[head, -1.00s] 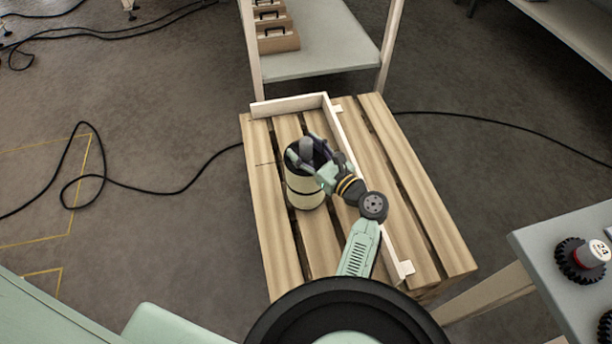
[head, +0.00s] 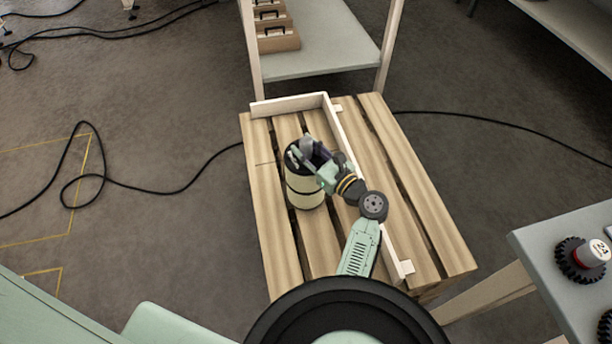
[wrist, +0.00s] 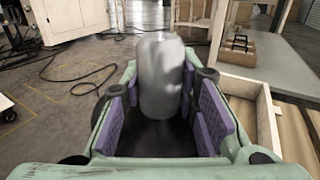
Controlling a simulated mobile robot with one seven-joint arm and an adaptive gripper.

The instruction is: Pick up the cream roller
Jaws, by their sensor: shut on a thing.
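The cream roller (head: 304,188) stands upright on the slatted wooden table, with a dark top, a dark band and a grey metal stub. My gripper (head: 302,151) reaches in from the right at its top, shut on the stub. In the wrist view the stub (wrist: 161,75) stands between the purple finger pads of my gripper (wrist: 160,100). The roller's dark top (wrist: 155,137) shows below the stub. The rest of its body is hidden in that view.
A pale wooden guide (head: 346,140) runs along the slatted table (head: 425,210) behind and right of the roller. A shelf (head: 325,55) with brown boxes (head: 275,40) stands beyond. A grey table (head: 560,235) with dark knobbed wheels (head: 578,262) is at right.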

